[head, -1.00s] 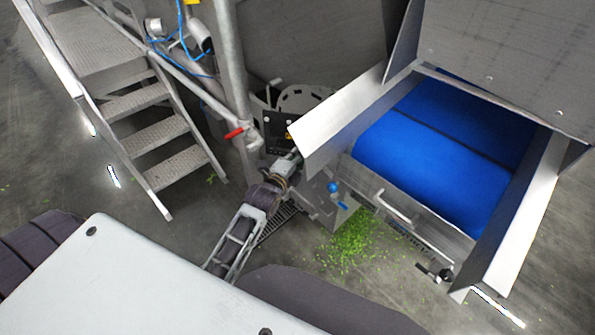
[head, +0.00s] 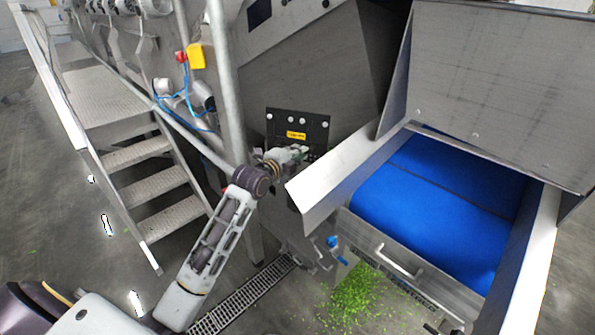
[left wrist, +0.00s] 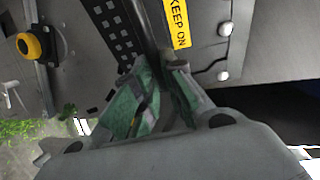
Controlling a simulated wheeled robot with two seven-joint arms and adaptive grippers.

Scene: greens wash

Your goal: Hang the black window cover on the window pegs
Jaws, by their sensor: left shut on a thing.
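The black window cover (head: 312,147) is a dark flat plate with a yellow label and pale round spots along its upper part. In the head view it stands roughly upright before the grey machine wall, left of the chute. My left gripper (head: 291,154) is shut on its lower part. In the left wrist view the greenish fingers (left wrist: 160,95) close on a dark edge beside the yellow "KEEP ON" label (left wrist: 179,22). I cannot make out the window pegs clearly, nor whether the cover touches them. My right gripper is not in view.
A steel chute with a blue belt (head: 430,205) and a sharp left flange (head: 335,175) stands close right of my arm. A vertical pipe (head: 226,90) and metal steps (head: 155,185) are at left. Green scraps (head: 355,298) lie on the floor below.

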